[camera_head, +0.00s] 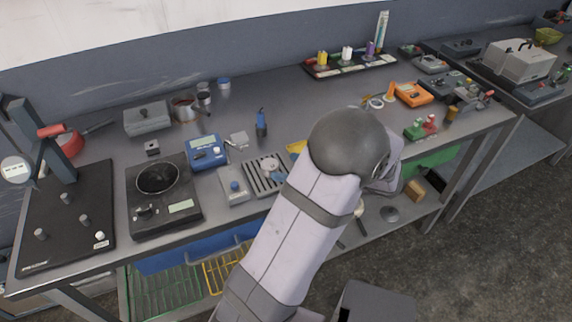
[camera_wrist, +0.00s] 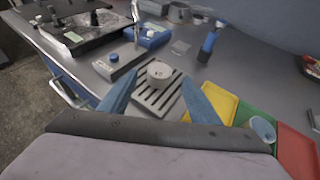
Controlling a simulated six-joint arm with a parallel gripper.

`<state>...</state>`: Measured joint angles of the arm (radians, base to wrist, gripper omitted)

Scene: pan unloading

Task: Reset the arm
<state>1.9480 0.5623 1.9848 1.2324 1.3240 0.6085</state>
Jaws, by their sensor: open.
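My gripper (camera_wrist: 161,77) shows in the wrist view as two blue fingers, spread apart with nothing held between them. Beyond and between the fingertips, a small whitish cup-like piece (camera_wrist: 160,73) sits on a grey slotted rack (camera_wrist: 150,101). In the head view my arm reaches over the front middle of the bench, and its rounded wrist hides the gripper. The slotted rack (camera_head: 252,176) shows there just left of my arm, with a small pale piece (camera_head: 270,168) on it.
A black round pan (camera_head: 157,178) rests on a dark hot plate (camera_head: 134,220) at left. A blue meter (camera_head: 206,151) stands behind the rack. Yellow (camera_wrist: 212,101), green (camera_wrist: 250,113) and red (camera_wrist: 294,150) trays lie right of my fingers. The bench's back middle is mostly clear.

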